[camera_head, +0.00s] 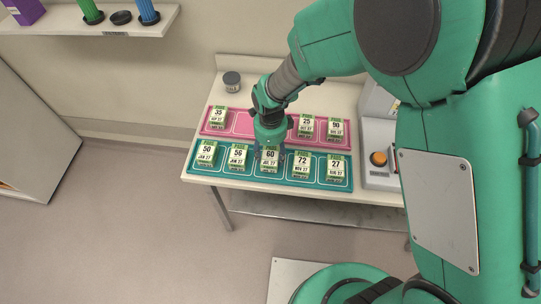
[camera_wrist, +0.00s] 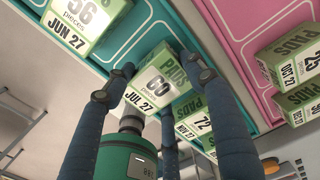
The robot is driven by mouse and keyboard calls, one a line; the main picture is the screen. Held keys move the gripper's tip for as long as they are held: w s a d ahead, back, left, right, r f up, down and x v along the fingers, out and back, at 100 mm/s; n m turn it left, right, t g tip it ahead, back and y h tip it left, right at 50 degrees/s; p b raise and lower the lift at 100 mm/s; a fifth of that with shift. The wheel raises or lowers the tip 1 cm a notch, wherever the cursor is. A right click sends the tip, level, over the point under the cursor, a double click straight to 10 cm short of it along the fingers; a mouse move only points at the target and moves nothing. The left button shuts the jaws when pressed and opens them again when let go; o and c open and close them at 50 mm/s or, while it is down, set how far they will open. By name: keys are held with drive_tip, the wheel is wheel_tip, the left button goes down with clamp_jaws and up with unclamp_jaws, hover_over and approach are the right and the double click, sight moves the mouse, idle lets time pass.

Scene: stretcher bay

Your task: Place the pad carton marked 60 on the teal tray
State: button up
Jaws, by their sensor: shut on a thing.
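The pad carton marked 60 (camera_head: 270,158) is green and white. It is between the fingers of my gripper (camera_head: 270,147), at the middle slot of the teal tray (camera_head: 222,177). The wrist view also shows the carton (camera_wrist: 154,82) with the blue-grey fingers of my gripper (camera_wrist: 152,78) shut on it. The teal tray (camera_wrist: 184,47) is close behind it there. I cannot tell whether the carton's base touches the tray. My gripper hides part of the carton's top in the head view.
Cartons 50 (camera_head: 206,153) and 56 (camera_head: 238,157) stand left of it, 72 (camera_head: 302,163) and 27 (camera_head: 335,168) right. Behind, the pink tray (camera_head: 240,122) holds cartons 35, 25 and 90.

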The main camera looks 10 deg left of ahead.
sight(271, 154)
drive_tip(key=shift+f, duration=0.65)
drive_tip(key=shift+f, duration=0.2)
drive_tip(key=o, duration=1.4)
drive_tip(key=shift+o, duration=0.2)
drive_tip(key=shift+r, duration=0.15)
wheel_tip(271, 154, up, 12)
drive_tip(key=p, duration=0.1)
